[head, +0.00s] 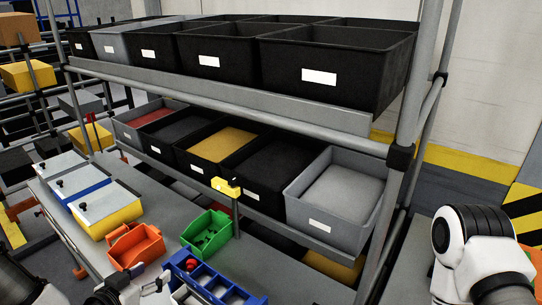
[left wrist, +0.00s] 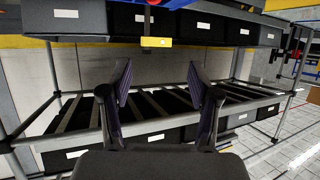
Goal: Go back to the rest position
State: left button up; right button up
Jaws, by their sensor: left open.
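My left gripper (head: 148,286) shows in part at the bottom edge of the head view, low and to the left, in front of the work table. In the left wrist view its two dark fingers (left wrist: 160,92) stand wide apart with nothing between them. Beyond them are the rack's lower roller shelf and black bins. In the head view a white and black joint of my right arm shows at the lower right; my right gripper is out of view.
The table (head: 295,262) carries an orange bin (head: 135,250), a green bin (head: 207,235), a blue divided tray (head: 215,285) and several lidded boxes (head: 105,215). Behind stands a tube rack (head: 403,110) with black bins above and a grey bin (head: 335,195) below.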

pick_arm(q)
jog(key=s+d+f+m+g+b, duration=0.1)
jog(key=s+d+f+g, duration=0.15)
jog(key=f, duration=0.45)
jog(key=s+d+f+m+g+b, duration=0.1)
jog(key=s+d+f+g, duration=0.1)
jog(key=s+f, duration=0.3)
jog(key=s+d+f+m+g+b, duration=0.1)
jog(key=s+d+f+g, duration=0.1)
jog(key=f, duration=0.6)
jog(key=s+f+n+g+y+b, duration=0.1)
jog(key=s+f+n+g, duration=0.4)
jog(key=s, duration=0.8)
notch_tip(320, 180, down, 4)
jog(key=shift+s+a+r+g+y, duration=0.15)
jog(key=shift+s+a+g+y, duration=0.3)
jog(key=shift+g, duration=0.3)
